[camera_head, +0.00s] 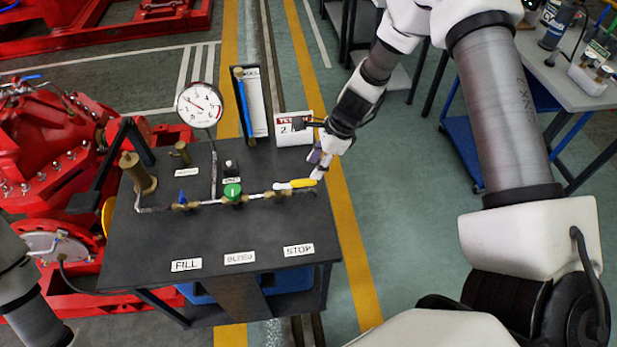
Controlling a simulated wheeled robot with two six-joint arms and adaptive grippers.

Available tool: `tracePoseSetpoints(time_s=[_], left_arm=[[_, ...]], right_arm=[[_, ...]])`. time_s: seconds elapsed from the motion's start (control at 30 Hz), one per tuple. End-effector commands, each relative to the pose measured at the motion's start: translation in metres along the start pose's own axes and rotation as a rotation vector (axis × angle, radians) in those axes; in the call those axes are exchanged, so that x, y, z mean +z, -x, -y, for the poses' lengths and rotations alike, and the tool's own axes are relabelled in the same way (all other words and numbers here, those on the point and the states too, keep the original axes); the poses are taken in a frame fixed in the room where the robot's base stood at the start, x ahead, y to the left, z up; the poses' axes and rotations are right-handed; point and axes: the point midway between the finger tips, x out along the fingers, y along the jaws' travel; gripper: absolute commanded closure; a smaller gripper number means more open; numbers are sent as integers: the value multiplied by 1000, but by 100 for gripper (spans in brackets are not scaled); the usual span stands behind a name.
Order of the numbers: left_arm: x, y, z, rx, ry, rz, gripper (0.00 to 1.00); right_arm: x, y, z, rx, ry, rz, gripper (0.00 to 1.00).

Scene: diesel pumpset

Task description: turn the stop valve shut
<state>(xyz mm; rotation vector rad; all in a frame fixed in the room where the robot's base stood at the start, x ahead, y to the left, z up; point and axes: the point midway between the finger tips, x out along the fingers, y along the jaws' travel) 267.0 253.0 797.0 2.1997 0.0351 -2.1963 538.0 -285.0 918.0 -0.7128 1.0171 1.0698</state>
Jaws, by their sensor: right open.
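The stop valve has a yellow lever (295,184) at the right end of the thin pipe on the dark bench, above the white STOP label (299,250). The lever lies roughly in line with the pipe. My right gripper (318,173) is open at the bench's right edge, close to the lever's right end. I cannot tell whether a finger touches the lever. Part of my left arm shows at the lower left edge; its gripper is out of view.
A green knob (233,192) and a blue handle (183,197) sit left along the pipe. A round gauge (200,105), a blue sight tube (243,105) and a red-and-white card (293,129) stand behind. Red machinery (45,150) is at left. Open floor lies right of the bench.

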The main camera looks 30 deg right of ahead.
Motion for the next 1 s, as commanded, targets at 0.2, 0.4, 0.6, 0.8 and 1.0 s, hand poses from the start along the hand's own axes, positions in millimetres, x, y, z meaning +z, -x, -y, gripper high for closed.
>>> tracePoseSetpoints(time_s=[0.2, 0.4, 0.6, 0.8, 1.0], left_arm=[[0, -14, 0, 0, 0, 0, 100], [0, -15, 0, 0, 0, 0, 100], [0, -15, 0, 0, 0, 0, 100], [0, -15, 0, 0, 0, 0, 100], [0, -14, 0, 0, 0, 0, 100]], right_arm=[[-2, -45, -1, 2, 4, -4, 56], [-1, -57, -1, 1, 5, -3, 56], [-1, -56, -1, 1, 5, -3, 70], [-1, -56, -1, 2, 5, -4, 100], [-2, -56, -1, 0, 2, -4, 100]])
